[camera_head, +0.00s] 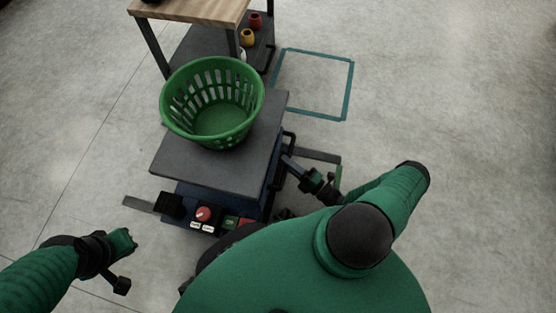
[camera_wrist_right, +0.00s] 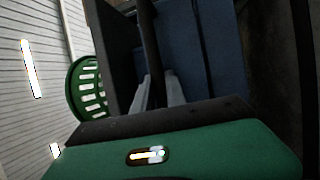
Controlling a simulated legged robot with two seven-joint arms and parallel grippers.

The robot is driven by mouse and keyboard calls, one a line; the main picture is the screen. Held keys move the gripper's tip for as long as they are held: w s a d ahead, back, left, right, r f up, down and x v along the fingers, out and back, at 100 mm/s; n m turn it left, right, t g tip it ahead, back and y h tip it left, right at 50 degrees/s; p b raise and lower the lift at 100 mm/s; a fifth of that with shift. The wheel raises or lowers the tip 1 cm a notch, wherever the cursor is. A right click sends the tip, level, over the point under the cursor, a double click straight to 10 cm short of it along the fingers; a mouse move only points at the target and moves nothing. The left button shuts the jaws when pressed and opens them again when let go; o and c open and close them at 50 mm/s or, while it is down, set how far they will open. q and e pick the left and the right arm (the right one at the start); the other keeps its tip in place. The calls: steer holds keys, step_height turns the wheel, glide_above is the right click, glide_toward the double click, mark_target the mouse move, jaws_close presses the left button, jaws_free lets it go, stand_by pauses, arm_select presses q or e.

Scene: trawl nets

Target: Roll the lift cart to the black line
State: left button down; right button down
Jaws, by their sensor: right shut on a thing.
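The lift cart (camera_head: 175,165) stands in front of me, with a flat dark grey top and a blue body. Its near end has a control panel with a red button (camera_head: 204,213). A green slatted basket (camera_head: 218,130) sits on the top and also shows in the right wrist view (camera_wrist_right: 88,92). My right gripper (camera_head: 291,163) is at the cart's right side, shut on the black handle bar (camera_head: 290,142). In the right wrist view its fingers (camera_wrist_right: 158,92) close around the dark bar. My left gripper (camera_head: 121,284) is apart from the cart at lower left; its jaw opening is unclear.
Dark grey strips show on the floor left (camera_head: 140,204) and right (camera_head: 318,156) of the cart; I cannot tell whether either is the black line. A wooden-topped table (camera_head: 195,10) with cups below stands behind. A teal square outline (camera_head: 348,90) marks clear floor at right.

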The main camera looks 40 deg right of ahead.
steer(key=shift+s+f, duration=0.2)
steer(key=c, duration=1.4)
jaws_free()
steer(key=shift+d, duration=0.1)
steer(key=shift+c, duration=0.2)
steer(key=shift+o, duration=0.4)
steer(key=shift+w+r, duration=0.1)
steer(key=p+v, duration=0.2)
steer(key=v, duration=1.5)
